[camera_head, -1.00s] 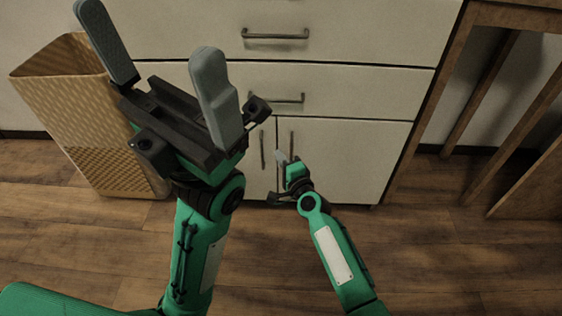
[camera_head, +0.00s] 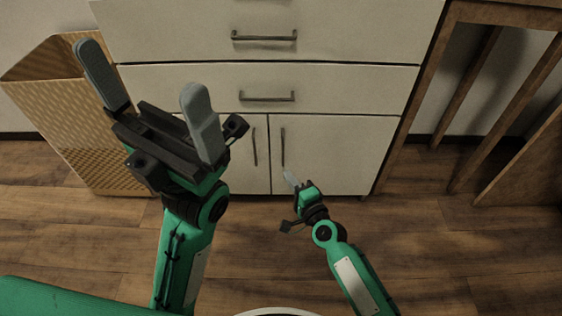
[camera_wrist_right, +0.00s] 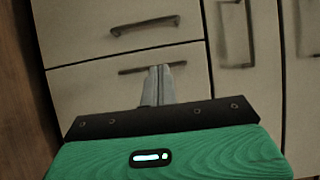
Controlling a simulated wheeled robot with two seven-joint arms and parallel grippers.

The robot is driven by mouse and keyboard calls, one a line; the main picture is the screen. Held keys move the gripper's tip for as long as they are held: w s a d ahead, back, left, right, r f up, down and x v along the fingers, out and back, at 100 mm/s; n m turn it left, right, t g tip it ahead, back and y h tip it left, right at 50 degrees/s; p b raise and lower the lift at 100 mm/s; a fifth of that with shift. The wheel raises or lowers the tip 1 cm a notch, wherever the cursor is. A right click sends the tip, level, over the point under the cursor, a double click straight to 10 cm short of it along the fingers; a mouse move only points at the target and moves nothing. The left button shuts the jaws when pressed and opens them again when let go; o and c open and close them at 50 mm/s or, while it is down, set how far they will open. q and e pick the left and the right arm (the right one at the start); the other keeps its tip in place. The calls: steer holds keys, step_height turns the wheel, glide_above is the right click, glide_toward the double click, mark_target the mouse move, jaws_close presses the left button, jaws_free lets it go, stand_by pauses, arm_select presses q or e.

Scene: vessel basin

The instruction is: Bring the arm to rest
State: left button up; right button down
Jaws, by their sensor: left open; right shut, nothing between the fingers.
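My left gripper (camera_head: 143,82) is large in the left of the head view, its two grey fingers spread wide with nothing between them. My right gripper (camera_head: 290,178) is lower and further off near the middle of the head view, in front of the cabinet's lower doors. In the right wrist view its two grey fingers (camera_wrist_right: 158,85) are together, with nothing held between them. They overlap a drawer handle (camera_wrist_right: 152,67) in that picture; whether they touch it I cannot tell.
A white cabinet (camera_head: 340,150) with drawers and two lower doors stands ahead, all closed. A tan woven bin (camera_head: 50,95) stands at its left. Wooden table legs (camera_head: 465,90) stand at the right. Wooden floor (camera_head: 440,240) is clear at lower right. A white curved rim (camera_head: 277,312) shows at the bottom edge.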

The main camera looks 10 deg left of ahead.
steer(key=shift+v, duration=1.55)
